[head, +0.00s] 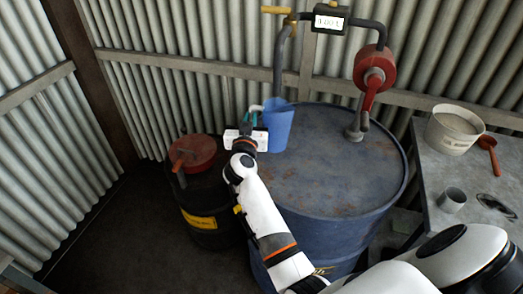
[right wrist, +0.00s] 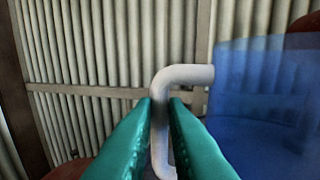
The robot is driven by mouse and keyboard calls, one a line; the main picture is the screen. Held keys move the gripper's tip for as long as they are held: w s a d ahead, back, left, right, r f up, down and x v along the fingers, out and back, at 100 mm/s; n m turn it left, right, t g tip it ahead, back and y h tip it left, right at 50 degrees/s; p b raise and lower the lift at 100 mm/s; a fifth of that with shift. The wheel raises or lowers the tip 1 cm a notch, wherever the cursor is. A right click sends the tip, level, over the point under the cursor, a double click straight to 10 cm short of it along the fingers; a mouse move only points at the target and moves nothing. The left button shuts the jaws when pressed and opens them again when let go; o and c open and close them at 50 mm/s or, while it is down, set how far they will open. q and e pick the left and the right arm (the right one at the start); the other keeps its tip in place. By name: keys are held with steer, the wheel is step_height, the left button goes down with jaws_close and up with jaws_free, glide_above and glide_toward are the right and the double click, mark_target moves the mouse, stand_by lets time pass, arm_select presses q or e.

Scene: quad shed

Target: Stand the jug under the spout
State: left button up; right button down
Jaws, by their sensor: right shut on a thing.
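The blue jug (head: 277,128) is upright at the back left of the blue drum, and its translucent side fills the right of the right wrist view (right wrist: 262,95). My right gripper (head: 252,115) is shut on the jug's pale handle (right wrist: 162,120), with teal fingers on both sides of it. The grey spout pipe (head: 279,65) comes down from the pipework, and its lower end meets the jug's rim in the head view. I cannot tell whether the end is inside, above or behind the jug. My left gripper is not in view.
A blue drum (head: 325,170) carries a red hand pump (head: 374,72). A dark can with a red lid (head: 193,152) stands to its left. A grey bench (head: 440,175) at right holds a white bucket (head: 453,130), a mug (head: 452,199) and a red scoop (head: 488,145). Corrugated walls close the back.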

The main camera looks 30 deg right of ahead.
step_height(320, 180, down, 7)
steer(key=b, duration=0.2)
steer(key=shift+f, duration=0.3)
steer(key=c, duration=1.5)
jaws_free()
steer(key=shift+o, duration=0.2)
